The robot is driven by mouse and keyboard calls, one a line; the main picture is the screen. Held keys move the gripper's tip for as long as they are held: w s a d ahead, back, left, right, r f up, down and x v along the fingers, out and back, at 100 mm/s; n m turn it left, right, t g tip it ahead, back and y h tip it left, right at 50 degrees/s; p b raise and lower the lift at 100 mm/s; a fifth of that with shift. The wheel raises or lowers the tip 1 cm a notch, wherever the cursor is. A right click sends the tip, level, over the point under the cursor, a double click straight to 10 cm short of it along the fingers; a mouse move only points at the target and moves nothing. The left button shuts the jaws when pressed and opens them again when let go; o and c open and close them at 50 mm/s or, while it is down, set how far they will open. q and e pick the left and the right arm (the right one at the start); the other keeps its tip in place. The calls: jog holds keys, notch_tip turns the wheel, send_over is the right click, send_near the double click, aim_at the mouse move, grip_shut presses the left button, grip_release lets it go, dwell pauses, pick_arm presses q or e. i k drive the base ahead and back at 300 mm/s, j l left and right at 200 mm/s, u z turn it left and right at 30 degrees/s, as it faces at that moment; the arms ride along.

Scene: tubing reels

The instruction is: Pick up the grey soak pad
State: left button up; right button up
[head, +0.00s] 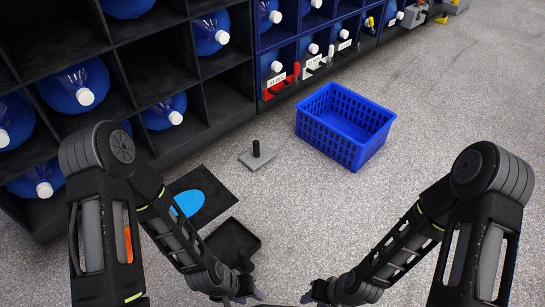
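The grey soak pad (249,162) appears to be the flat grey square with a short black upright post, lying on the floor left of the blue basket. Nothing touches it. My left gripper (250,296) is at the bottom edge of the head view, well below the pad in the picture and apart from it. My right gripper (309,297) is also at the bottom edge, to the right of the left one and apart from the pad. Both grippers are small and partly cut off, so their finger gaps cannot be made out.
A blue open basket (346,149) stands on the floor right of the pad. A black mat with a blue disc (187,203) and a black shallow tray (247,239) lie to the lower left. A black shelf (160,70) holds blue bottles. Floor on the right is clear.

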aim_at(254, 158)
jog(key=i+l+u, duration=0.1)
jog(key=l, duration=0.25)
jog(key=i+l, duration=0.2)
jog(key=i+l+u, duration=0.15)
jog(key=l, duration=0.3)
jog(key=i+l, duration=0.15)
jog(key=l, duration=0.2)
jog(key=i+l+u, duration=0.15)
jog(key=l, duration=0.2)
jog(key=i+u, duration=0.1)
jog(key=i, duration=0.4)
jog(key=i+l+u, duration=0.1)
jog(key=i, duration=0.4)
jog(key=i+l+u, duration=0.1)
jog(key=i, duration=0.35)
